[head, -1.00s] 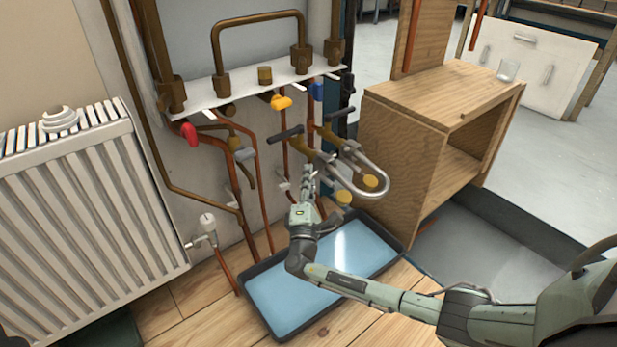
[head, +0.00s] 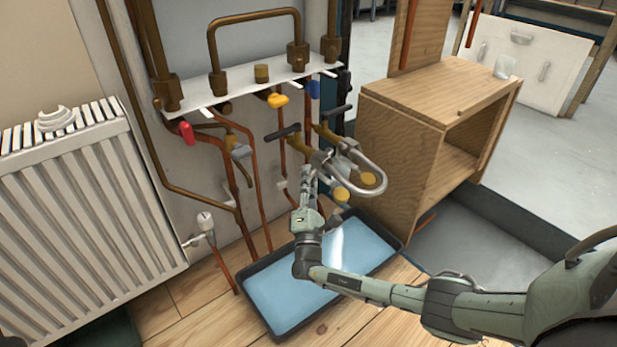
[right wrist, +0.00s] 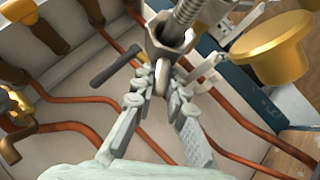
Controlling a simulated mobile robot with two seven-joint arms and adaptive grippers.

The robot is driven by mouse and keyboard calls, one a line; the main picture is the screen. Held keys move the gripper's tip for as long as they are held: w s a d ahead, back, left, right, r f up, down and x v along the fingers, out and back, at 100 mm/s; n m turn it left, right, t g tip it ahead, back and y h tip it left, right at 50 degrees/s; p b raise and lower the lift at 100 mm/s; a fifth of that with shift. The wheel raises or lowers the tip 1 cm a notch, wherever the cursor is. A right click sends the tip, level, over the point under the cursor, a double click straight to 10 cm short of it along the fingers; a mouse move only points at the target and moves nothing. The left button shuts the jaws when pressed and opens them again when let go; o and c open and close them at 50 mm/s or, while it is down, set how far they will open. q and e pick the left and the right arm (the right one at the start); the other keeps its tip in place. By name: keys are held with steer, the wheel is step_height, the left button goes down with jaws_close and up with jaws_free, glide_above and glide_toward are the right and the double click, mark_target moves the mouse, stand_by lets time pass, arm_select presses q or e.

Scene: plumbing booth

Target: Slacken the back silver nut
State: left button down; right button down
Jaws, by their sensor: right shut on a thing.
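The silver U-shaped hose (head: 372,180) hangs from the brass valves below the white manifold plate, with a silver nut at each of its ends. My right gripper (head: 311,172) reaches up from below to the left end of the hose. The other silver nut (head: 347,146) sits further right in the head view and is free. The fingertips are partly hidden in the head view. My left gripper is out of view.
A blue-lined tray (head: 290,298) lies below the pipes. A wooden cabinet (head: 405,150) stands close on the right, and a white radiator (head: 90,205) on the left. Copper pipes (head: 256,190) run near the gripper. A large yellow brass knob (right wrist: 270,48) is beside the nut.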

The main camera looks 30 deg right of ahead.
steer(key=c, duration=1.6)
jaws_free()
steer(key=shift+d, duration=0.2)
steer(key=shift+o, duration=0.3)
steer(key=shift+a, duration=0.1)
steer(key=shift+a, duration=0.1)
